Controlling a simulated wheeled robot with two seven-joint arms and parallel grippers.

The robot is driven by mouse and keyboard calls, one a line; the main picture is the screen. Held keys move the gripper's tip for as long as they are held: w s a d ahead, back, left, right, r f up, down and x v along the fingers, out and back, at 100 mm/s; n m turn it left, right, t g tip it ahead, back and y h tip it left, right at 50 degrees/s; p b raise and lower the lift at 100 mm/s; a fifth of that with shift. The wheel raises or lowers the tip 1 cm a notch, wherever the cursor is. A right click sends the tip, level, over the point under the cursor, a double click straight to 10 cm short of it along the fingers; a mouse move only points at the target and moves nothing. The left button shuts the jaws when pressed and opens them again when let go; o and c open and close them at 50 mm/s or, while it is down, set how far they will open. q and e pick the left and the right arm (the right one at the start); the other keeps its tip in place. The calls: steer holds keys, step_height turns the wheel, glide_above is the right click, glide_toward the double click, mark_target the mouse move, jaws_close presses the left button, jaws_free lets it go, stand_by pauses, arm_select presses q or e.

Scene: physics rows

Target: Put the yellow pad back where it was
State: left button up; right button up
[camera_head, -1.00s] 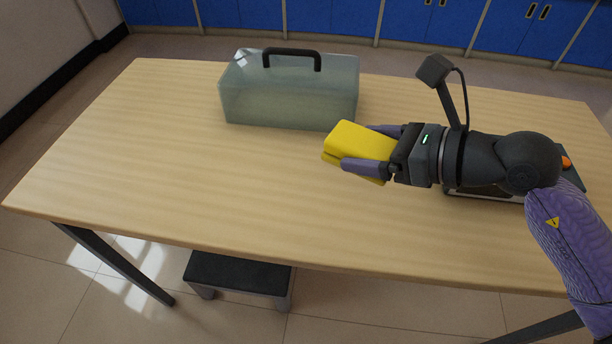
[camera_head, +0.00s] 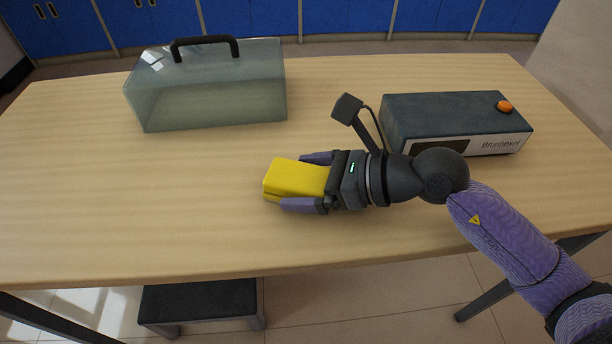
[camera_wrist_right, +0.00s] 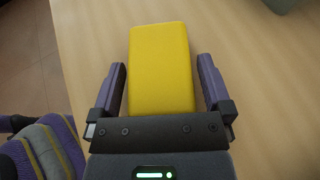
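The yellow pad (camera_head: 292,177) is a thick block with a dark seam low on its side. It lies between the two purple fingers of my right gripper (camera_head: 303,181) and sticks out past their tips. My left gripper is not in view.
On the wooden table (camera_head: 150,220), a clear greenish case (camera_head: 210,100) with a black handle stands back left. A dark box (camera_head: 440,115) with an orange button stands right, behind my right arm. The table's left and front left are bare. A dark stool (camera_head: 200,300) is below the front edge.

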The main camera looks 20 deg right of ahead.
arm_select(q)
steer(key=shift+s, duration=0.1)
arm_select(e)
steer(key=shift+r, duration=0.2)
steer(key=shift+s+d+r, duration=0.15)
steer(key=shift+s+d, duration=0.05)
steer(key=shift+d, duration=0.05)
steer(key=p+v, duration=0.5)
steer(key=v, duration=0.6)
steer(key=shift+r, duration=0.15)
steer(key=shift+s+d, duration=0.1)
steer(key=shift+d, duration=0.05)
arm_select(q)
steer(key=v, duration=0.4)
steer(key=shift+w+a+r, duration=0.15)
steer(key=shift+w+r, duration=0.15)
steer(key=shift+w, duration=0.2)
